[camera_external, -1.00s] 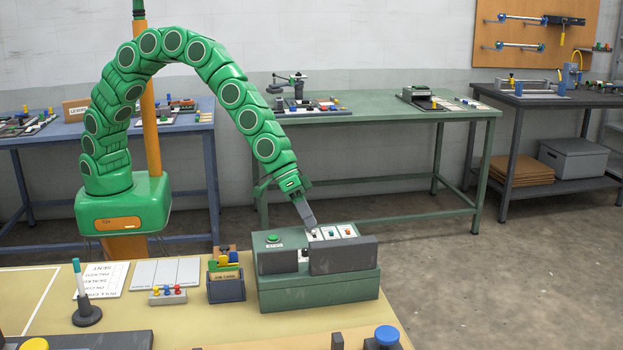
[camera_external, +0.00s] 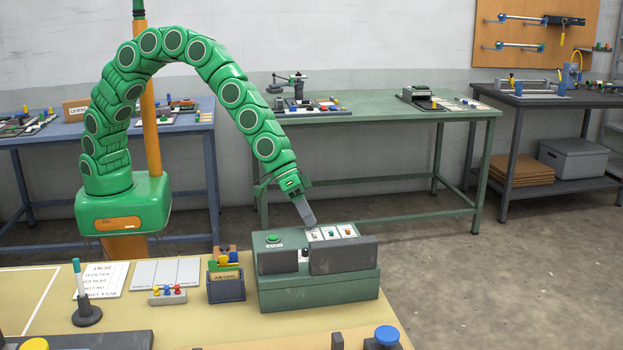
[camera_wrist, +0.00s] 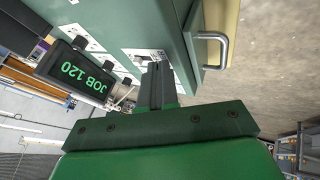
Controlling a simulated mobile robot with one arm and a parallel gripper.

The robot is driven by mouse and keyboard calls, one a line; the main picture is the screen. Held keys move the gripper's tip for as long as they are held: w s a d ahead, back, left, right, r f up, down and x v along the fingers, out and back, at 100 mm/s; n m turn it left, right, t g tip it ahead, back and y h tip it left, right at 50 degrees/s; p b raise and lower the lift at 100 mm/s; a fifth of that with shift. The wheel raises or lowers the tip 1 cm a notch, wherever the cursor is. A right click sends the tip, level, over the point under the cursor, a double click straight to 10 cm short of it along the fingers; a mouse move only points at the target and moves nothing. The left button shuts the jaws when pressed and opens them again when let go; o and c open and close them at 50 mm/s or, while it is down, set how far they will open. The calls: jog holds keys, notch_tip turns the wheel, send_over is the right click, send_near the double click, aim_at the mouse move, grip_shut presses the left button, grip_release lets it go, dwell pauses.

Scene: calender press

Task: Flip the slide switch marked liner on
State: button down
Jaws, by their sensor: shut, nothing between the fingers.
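The green press control box (camera_external: 318,293) stands on the yellow table. The lettering is too small to read, so I cannot tell which is marked liner. My gripper (camera_external: 311,222) is shut and empty, pointing down just above the left plate; contact is unclear. In the wrist view my shut fingers (camera_wrist: 155,82) cover part of a white switch plate (camera_wrist: 139,55), hiding its switch position.
A dark display reading JOB 120 (camera_wrist: 78,75) stands beside the fingers in the wrist view. A metal handle (camera_wrist: 222,50) sticks out from the box's side. A green push button (camera_external: 273,239) is at the box's left. A job cards holder (camera_external: 226,289) stands left of it.

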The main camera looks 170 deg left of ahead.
jog(key=shift+s, duration=1)
jog(key=v, duration=1)
jog(key=shift+w, duration=0.15)
